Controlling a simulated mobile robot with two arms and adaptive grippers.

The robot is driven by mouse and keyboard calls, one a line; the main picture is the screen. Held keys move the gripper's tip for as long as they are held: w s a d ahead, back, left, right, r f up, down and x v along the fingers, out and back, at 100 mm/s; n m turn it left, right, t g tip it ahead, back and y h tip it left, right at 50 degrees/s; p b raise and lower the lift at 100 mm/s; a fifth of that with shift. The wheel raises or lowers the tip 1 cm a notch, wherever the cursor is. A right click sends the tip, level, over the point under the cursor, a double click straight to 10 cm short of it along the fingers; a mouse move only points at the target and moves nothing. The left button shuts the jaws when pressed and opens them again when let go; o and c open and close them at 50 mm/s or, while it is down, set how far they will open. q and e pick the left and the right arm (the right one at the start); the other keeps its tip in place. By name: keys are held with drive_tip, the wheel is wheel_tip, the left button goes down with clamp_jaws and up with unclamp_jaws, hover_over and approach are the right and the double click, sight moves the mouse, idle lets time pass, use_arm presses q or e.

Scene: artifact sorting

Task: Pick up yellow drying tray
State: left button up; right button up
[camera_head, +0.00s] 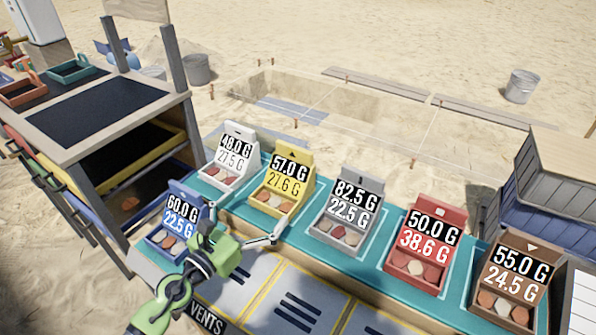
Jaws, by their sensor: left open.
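A yellow-rimmed tray (147,162) sits inside the wooden cabinet at the left, under its top; part of it is hidden by the cabinet. A yellow display box (291,168) marked 57.0 G and 27.6 G stands on the teal counter, with round pieces in its front compartment. I cannot tell from the picture which of the two is the drying tray. My left gripper (246,220) is open and empty, its fingers spread, between the blue and yellow boxes in the picture. It appears over the counter, apart from the tray in the cabinet. My right gripper is out of view.
Blue (180,215), white (232,150), grey (352,197), red (427,235) and brown (516,273) boxes line the teal counter. Red (22,92) and green (73,72) trays lie on the cabinet top. Grey crates (555,185) stand at right. Sand lies behind.

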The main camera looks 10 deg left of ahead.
sight(286, 177)
use_arm(q)
drive_tip(key=p+x, duration=0.1)
drive_tip(key=x, duration=0.7)
drive_tip(key=shift+r, duration=0.1)
drive_tip(key=shift+w+d, duration=0.15)
drive_tip(key=shift+w, duration=0.25)
drive_tip(key=x, duration=0.2)
drive_tip(key=b+x, duration=0.1)
drive_tip(key=x, duration=0.1)
drive_tip(key=shift+w+d+f, duration=0.15)
drive_tip(key=shift+w+f, duration=0.05)
drive_tip(key=shift+w, duration=0.15)
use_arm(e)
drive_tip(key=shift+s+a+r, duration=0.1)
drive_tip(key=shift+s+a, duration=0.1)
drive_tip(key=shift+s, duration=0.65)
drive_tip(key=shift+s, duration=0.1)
use_arm(q)
drive_tip(key=shift+r, duration=0.1)
drive_tip(key=c, duration=1.4)
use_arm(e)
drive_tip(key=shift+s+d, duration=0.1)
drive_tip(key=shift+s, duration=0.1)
